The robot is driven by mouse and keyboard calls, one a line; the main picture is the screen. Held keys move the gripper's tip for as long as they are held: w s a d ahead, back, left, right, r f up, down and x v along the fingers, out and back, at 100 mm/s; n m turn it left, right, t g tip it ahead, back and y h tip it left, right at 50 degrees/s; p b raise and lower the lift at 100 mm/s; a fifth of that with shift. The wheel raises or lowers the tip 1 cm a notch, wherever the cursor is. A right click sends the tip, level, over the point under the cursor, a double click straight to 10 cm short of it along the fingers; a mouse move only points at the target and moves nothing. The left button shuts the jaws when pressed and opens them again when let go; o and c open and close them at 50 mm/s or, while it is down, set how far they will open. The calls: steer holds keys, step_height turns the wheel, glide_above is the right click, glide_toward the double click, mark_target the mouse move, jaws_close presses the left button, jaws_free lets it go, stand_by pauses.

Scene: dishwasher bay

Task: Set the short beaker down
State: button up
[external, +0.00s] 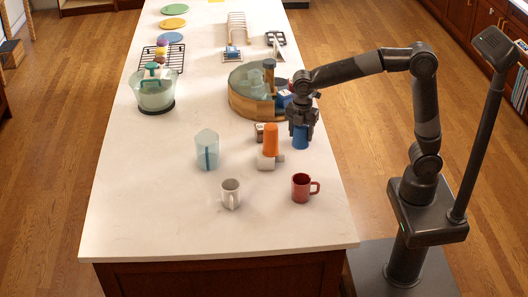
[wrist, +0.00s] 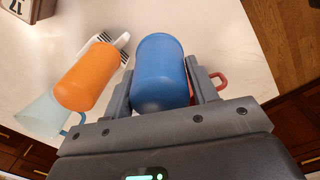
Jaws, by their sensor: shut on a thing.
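My gripper (external: 302,122) is over the right side of the white counter, pointing down. It is shut on a blue beaker (external: 300,138), which appears upright below the fingers. In the wrist view the blue beaker (wrist: 160,75) sits between the two fingers of my gripper (wrist: 161,85). I cannot tell whether its base touches the counter. An orange beaker (external: 271,138) is close to its left, and it also shows in the wrist view (wrist: 88,77).
A red mug (external: 300,188), white mug (external: 230,192) and clear pitcher (external: 207,152) stand nearer the front. A round wooden tray (external: 240,104) with items is behind my gripper. The counter's (external: 150,215) front left is clear.

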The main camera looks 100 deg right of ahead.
steer(key=w+a+f+n, duration=0.1)
steer(key=w+a+n, duration=0.35)
steer(key=a, duration=0.35)
steer(key=w+a+n, duration=0.3)
steer(key=w+a, duration=0.2)
steer(key=a, duration=0.3)
steer(key=a+f, duration=0.2)
steer(key=a, duration=0.1)
steer(key=w+a+f, duration=0.1)
steer(key=a+f, duration=0.1)
steer(key=a, duration=0.2)
steer(key=w+a+f, duration=0.1)
steer(key=a+f, duration=0.2)
steer(key=a, duration=0.1)
steer(key=shift+w+f, duration=0.1)
steer(key=shift+w, duration=0.1)
steer(key=shift+f, duration=1.9)
steer(key=shift+f, duration=0.15)
steer(key=o, duration=1)
steer(key=shift+c, duration=0.2)
